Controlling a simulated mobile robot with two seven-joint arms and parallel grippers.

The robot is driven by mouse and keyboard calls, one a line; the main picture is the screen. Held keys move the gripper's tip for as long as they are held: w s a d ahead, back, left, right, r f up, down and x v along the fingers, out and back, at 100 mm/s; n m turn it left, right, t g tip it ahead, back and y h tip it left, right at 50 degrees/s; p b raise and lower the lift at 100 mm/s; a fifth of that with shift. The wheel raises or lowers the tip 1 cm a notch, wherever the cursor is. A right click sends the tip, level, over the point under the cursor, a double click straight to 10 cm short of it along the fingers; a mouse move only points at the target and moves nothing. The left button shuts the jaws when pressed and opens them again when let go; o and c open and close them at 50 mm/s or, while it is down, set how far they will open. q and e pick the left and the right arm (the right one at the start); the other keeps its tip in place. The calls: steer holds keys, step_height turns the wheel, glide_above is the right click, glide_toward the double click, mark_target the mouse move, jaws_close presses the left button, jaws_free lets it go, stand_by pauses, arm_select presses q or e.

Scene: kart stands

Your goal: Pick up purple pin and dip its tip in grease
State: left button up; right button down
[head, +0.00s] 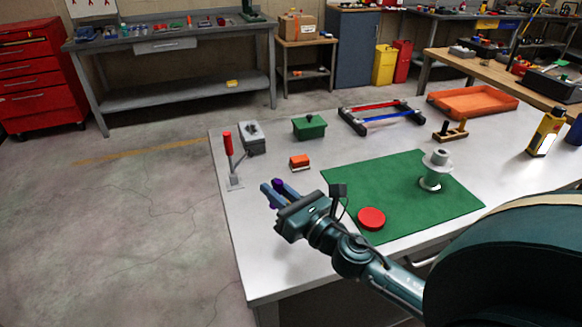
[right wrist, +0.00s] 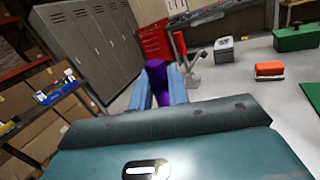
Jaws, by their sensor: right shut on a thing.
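My right gripper (head: 270,190) is shut on the purple pin (head: 277,183), holding it above the left edge of the grey table (head: 262,265). The purple pin (right wrist: 157,82) also shows in the right wrist view, between the blue fingers, roughly upright; its lower end is hidden by the gripper. A round red tin or lid (head: 371,218) lies on the green mat (head: 345,185), to the right of the gripper. I cannot tell which thing holds the grease. My left gripper is not in view.
A red-handled clamp (head: 229,150), a grey box (head: 251,138), an orange block (head: 300,162) and a green box (head: 309,126) stand beyond the gripper. A grey spool-like part (head: 437,165) stands on the mat. A yellow bottle (head: 546,132) is at the right.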

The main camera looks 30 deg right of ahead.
arm_select(q)
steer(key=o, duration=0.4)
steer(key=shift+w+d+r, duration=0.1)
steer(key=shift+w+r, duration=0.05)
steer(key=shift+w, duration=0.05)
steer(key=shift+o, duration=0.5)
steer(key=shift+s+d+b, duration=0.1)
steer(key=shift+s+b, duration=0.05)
steer(key=shift+b, duration=0.15)
arm_select(e)
steer(key=d+y, duration=0.1)
steer(key=d, duration=0.1)
steer(key=w+d+y+b, duration=0.1)
steer(key=d, duration=0.1)
steer(key=w+d+y, duration=0.1)
steer(key=d, duration=0.1)
steer(key=shift+w+d, duration=0.2)
steer(key=shift+w, duration=0.05)
step_height(320, 180, down, 4)
steer(key=b, duration=0.3)
steer(key=shift+r, duration=0.2)
steer(key=shift+f+b, duration=0.3)
steer(key=shift+b, duration=0.2)
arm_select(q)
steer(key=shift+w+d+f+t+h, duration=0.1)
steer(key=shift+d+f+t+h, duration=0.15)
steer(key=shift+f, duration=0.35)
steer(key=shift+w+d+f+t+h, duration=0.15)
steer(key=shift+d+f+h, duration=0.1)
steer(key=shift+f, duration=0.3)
